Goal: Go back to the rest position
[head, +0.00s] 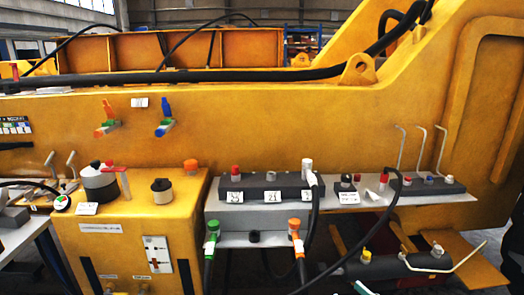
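Neither of my grippers shows in the head view, so I cannot see their state or whether they hold anything. In front of me stands a large yellow machine frame (270,125). A yellow cabinet (110,240) with a grey and black cap (99,185) on its top stands at the lower left. A light grey shelf (420,192) to its right carries a dark block (265,187) with number tags.
A green-topped coupling (212,232) and an orange-topped one (296,232) have black hoses hanging below the shelf. Another black hose (375,232) loops across the lower right. Thin metal levers (441,150) stand up at the right. A dark cylinder (400,265) lies below.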

